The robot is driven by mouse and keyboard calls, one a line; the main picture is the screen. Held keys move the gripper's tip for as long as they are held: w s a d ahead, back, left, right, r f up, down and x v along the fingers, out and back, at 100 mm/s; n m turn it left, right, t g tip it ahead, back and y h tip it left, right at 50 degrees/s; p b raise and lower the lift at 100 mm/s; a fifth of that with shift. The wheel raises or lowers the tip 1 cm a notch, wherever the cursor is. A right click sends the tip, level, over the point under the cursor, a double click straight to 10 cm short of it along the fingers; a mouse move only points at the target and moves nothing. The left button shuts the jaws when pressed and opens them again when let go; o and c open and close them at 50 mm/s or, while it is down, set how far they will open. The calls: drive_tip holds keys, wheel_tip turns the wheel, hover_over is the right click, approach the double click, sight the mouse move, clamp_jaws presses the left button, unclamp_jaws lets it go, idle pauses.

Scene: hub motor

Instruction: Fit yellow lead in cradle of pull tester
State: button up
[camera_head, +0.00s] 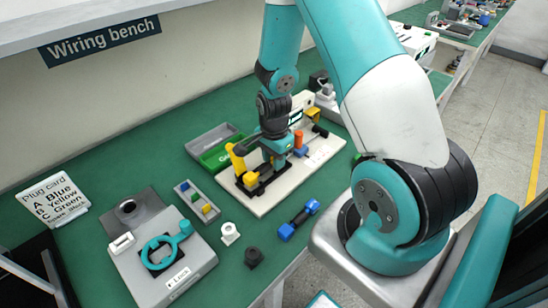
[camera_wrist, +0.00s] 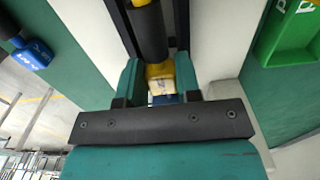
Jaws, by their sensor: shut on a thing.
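The pull tester (camera_head: 262,204) is a long white base on the green bench, with a black cradle and coloured parts on it. My gripper (camera_head: 268,164) is low over the tester. In the wrist view my gripper (camera_wrist: 159,78) is shut on a yellow end of the yellow lead (camera_wrist: 160,72). The lead's black middle (camera_wrist: 149,35) runs away from the fingers between two dark rails of the cradle (camera_wrist: 123,28). Whether the lead rests on the cradle or hangs just above it, I cannot tell. My wrist hides part of the cradle in the head view.
A blue lead (camera_head: 298,221) lies in front of the tester. A green bin (camera_head: 220,154) stands behind it on the left. A grey tray with coloured blocks (camera_head: 197,202), a white ring (camera_head: 230,233), a black piece (camera_head: 254,257) and a grey fixture (camera_head: 162,262) are at the left.

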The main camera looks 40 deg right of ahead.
drive_tip(key=shift+f+b, duration=0.3)
drive_tip(key=shift+f, duration=0.15)
drive_tip(key=o, duration=1)
drive_tip(key=shift+r, duration=0.1)
wheel_tip(320, 180, up, 17)
drive_tip(key=shift+r, duration=0.15)
